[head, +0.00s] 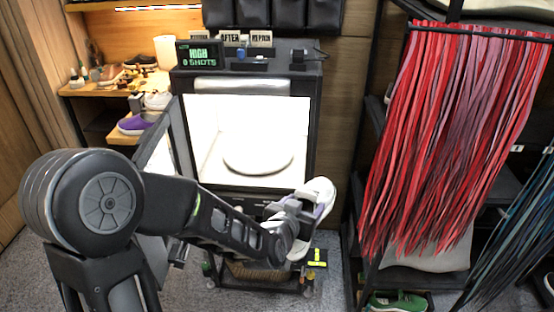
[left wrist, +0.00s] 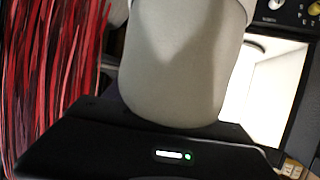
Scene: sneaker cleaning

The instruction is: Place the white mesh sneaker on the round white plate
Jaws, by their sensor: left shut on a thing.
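The white mesh sneaker (head: 319,189) is held in my left gripper (head: 300,212), in front of and to the lower right of the lit box in the head view. The gripper is shut on it, and the shoe is tilted with one end up. In the left wrist view a pale grey surface of the held shoe (left wrist: 188,60) fills the middle, close to the camera. The round white plate (head: 258,157) lies bare inside the lit white box. My right gripper is not in view.
The box has a dark frame (head: 312,125) and an open door (head: 160,170) on its left. Shelves at left hold several shoes, one purple (head: 137,123). Red laces (head: 440,130) hang at right. A green shoe (head: 398,301) sits low at right.

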